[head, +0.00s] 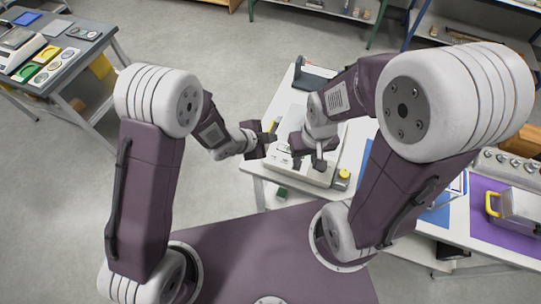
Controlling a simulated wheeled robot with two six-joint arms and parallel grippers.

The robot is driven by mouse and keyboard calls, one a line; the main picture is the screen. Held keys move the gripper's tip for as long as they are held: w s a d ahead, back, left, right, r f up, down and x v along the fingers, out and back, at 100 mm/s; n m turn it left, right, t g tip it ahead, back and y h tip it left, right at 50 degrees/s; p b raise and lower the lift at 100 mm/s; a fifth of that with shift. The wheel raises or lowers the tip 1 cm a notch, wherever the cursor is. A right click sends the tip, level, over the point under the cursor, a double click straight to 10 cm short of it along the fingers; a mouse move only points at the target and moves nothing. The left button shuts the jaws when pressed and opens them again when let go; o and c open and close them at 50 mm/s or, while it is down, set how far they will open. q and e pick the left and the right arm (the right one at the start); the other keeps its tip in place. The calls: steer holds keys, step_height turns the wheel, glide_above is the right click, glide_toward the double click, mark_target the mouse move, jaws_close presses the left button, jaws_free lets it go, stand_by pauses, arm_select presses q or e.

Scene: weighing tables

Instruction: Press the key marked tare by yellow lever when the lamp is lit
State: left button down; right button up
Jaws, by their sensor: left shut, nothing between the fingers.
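A pale weighing device (318,178) stands on the white table, partly covered by my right arm. A small yellow piece (274,126), perhaps the yellow lever, shows right at my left gripper (271,135). My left gripper is shut with nothing between its fingers, at the device's left edge. My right gripper (308,162) is over the device, its dark fingers apart and empty. A round yellow-topped item (343,175) is at the device's right front corner. The tare key's marking and the lamp cannot be made out at this size.
The white table (259,165) has a dark upright item (312,76) at its back. To the right are a purple mat (488,232) and a metal box with a yellow handle (518,207). A grey side table (62,75) with coloured items stands far left. Open floor lies between.

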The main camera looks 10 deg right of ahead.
arm_select(q)
steer(key=shift+s, duration=0.1)
stand_by(0.3)
steer(key=b, duration=0.7)
glide_toward(278, 153)
steer(key=w+d, duration=0.1)
steer(key=w+d+f, duration=0.1)
steer(key=d, duration=0.1)
steer(key=shift+f, duration=0.5)
steer(key=shift+b, duration=0.3)
stand_by(0.6)
steer(key=shift+f+b, duration=0.4)
steer(key=shift+f+b, duration=0.35)
steer(key=shift+f, duration=0.05)
stand_by(0.5)
steer(key=shift+r+p, duration=0.6)
steer(key=shift+r, duration=0.25)
